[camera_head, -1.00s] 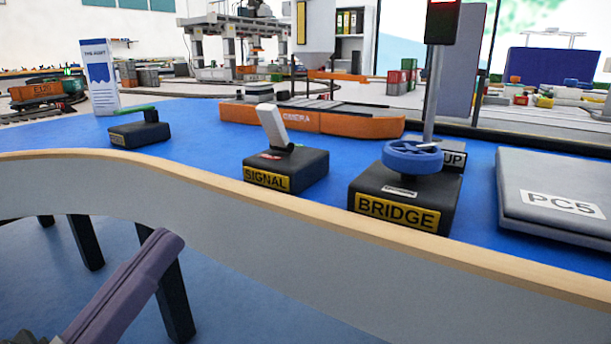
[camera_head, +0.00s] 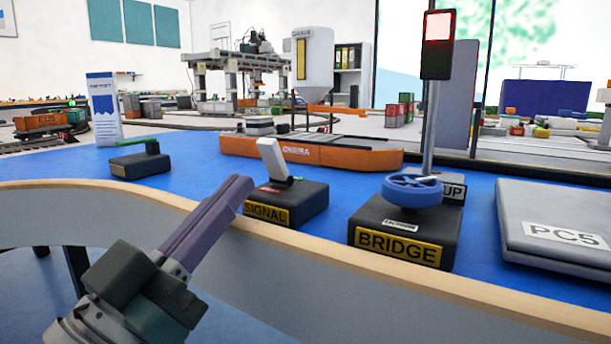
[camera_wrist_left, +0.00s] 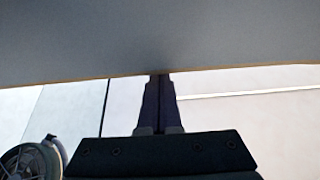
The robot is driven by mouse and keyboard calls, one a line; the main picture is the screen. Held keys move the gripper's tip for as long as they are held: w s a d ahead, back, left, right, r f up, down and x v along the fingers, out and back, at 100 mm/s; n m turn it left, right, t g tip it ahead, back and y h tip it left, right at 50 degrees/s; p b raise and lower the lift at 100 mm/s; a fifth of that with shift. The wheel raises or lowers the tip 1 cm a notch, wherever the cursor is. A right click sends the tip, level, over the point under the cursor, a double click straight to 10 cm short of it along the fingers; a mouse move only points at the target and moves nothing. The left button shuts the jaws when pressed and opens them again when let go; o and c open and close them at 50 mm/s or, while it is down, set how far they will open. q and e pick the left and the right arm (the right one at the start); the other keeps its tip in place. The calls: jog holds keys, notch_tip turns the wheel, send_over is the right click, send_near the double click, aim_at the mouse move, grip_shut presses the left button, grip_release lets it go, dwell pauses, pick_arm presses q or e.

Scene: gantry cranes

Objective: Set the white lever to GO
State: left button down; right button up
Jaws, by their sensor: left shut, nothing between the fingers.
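The white lever (camera_head: 272,159) stands up from the black box with the yellow SIGNAL label (camera_head: 266,215). It leans a little to the left at its top. Red and green marks show at its foot; no GO lettering is readable. My left gripper (camera_head: 240,186) is shut and empty in the head view. Its tips are at the table's wooden rim, left of and in front of the SIGNAL box, apart from the lever. In the left wrist view the shut fingers (camera_wrist_left: 158,82) point at a grey surface, and the lever does not show. My right gripper is not in view.
The BRIDGE box with its blue wheel (camera_head: 412,190) stands to the right, before a signal post with a lit red lamp (camera_head: 438,27). A black box with a green lever (camera_head: 141,161) is to the left. An orange boat (camera_head: 308,152) lies behind. A raised wooden rim (camera_head: 340,262) edges the table.

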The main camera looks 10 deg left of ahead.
aim_at(266, 153)
pick_arm(q)
jog(key=shift+b+x, duration=0.3)
jog(key=shift+x, duration=1.55)
